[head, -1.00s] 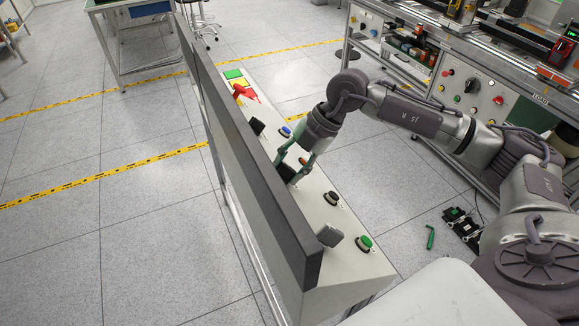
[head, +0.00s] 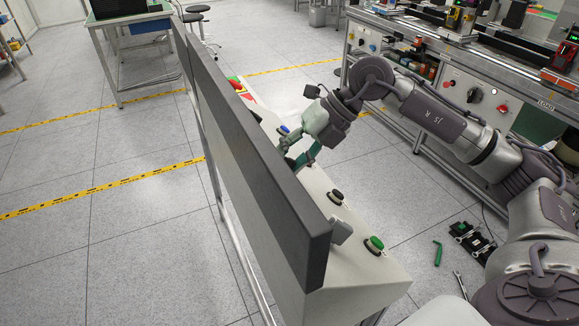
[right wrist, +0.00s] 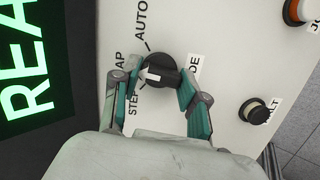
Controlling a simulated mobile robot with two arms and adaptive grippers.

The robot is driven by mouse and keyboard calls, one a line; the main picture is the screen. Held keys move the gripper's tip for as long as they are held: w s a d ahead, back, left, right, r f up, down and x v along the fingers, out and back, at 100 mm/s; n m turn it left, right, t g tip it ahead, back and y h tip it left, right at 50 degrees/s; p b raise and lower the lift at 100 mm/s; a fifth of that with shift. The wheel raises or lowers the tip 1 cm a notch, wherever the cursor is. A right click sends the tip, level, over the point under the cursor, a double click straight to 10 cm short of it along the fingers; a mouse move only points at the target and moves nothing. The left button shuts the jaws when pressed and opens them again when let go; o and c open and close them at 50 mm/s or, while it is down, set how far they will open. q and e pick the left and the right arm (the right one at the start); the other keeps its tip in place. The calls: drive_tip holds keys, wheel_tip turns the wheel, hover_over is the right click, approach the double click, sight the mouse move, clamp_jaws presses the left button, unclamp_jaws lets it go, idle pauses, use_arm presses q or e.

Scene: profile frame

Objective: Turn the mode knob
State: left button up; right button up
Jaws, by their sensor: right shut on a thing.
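The mode knob (right wrist: 160,72) is black with a white pointer mark and sits on the pale console face in the right wrist view. The pointer faces left, toward a partly hidden label ending in "AP", between the "AUTO" and "STEP" labels. My right gripper (right wrist: 157,78) has its teal fingers on both sides of the knob and is shut on it. In the head view my right gripper (head: 299,160) reaches down to the console (head: 345,265); the knob is hidden there by the gripper and the screen edge. My left gripper is not in view.
A dark screen panel (head: 262,180) stands along the console's left. A black button (head: 337,196), a grey lever (head: 341,230) and a green button (head: 374,245) lie nearer me. In the wrist view, another black button (right wrist: 255,111) and an orange button (right wrist: 297,10) are to the right.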

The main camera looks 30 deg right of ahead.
drive_tip(key=shift+n+b, duration=0.45)
drive_tip(key=shift+n, duration=0.25)
drive_tip(key=o, duration=1.1)
drive_tip(key=shift+o, duration=0.2)
drive_tip(key=v, duration=1.2)
drive_tip(key=shift+d, duration=0.25)
